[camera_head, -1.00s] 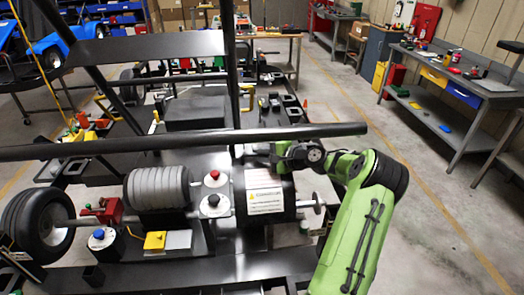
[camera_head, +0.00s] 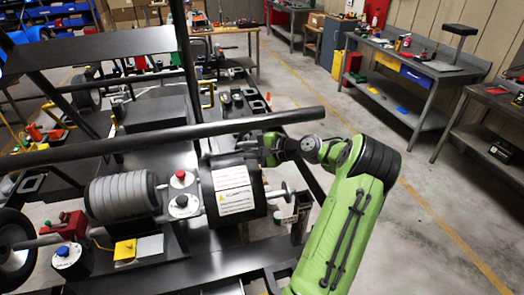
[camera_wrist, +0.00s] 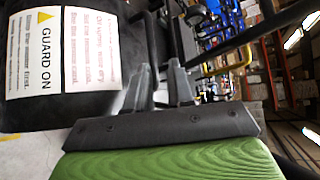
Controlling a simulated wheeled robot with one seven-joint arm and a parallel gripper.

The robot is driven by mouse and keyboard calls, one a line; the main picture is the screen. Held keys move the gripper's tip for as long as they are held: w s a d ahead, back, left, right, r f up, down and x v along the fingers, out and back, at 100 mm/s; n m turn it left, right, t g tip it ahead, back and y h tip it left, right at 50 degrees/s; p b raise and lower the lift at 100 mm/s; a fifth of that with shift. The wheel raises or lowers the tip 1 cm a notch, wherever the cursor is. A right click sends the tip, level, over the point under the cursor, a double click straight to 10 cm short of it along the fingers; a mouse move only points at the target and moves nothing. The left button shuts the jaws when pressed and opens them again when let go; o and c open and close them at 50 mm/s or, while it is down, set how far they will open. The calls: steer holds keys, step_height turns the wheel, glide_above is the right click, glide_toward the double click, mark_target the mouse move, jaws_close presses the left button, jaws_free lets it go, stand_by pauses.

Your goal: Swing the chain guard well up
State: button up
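The chain guard (camera_head: 237,192) is a dark rounded cover with a white warning label, in the middle of the head view. In the wrist view the guard (camera_wrist: 45,110) fills the left side, its label reading GUARD ON. My gripper (camera_head: 242,147) is at the guard's upper edge, just past the long black bar. In the wrist view my gripper's two grey fingers (camera_wrist: 160,85) stand close together with a narrow gap, beside the guard's labelled face. Whether they hold a part of the guard is not clear. The guard appears down over its shaft.
A long black bar (camera_head: 100,145) crosses above the guard, close to my gripper. A black upright (camera_head: 187,70) stands behind it. A ribbed grey cylinder (camera_head: 122,196) and a red button (camera_head: 180,175) are left of the guard. Workbenches (camera_head: 395,72) stand at right, with open floor before them.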

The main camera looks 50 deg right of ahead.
steer(key=v, duration=0.7)
